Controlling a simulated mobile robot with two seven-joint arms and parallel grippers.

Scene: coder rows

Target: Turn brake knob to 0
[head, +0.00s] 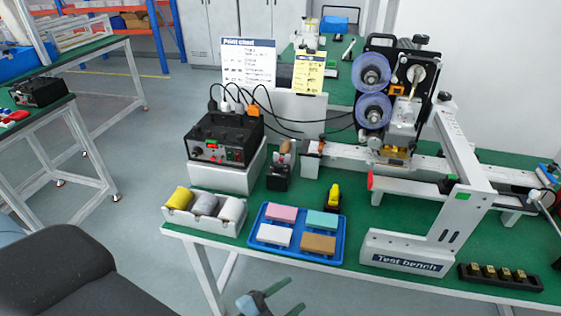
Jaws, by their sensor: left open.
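A black control box (224,138) stands on a white riser at the left of the green bench. Its front has a small red display (212,146) and small controls. Cables plug into its top. The coder machine (400,95) with two blue-purple reels stands at the back right. I cannot tell for certain which control is the brake knob, and its setting is too small to read. My left gripper (296,294) is at the bottom edge, open and empty, in front of and below the bench edge, apart from the box. My right gripper is not in view.
A blue tray (254,246) with several coloured blocks and a white holder (178,219) with rolls lie at the bench front. A yellow-and-black tool (333,196) stands behind the tray. A "Test bench" frame (412,253) and black block strip (500,283) are at right.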

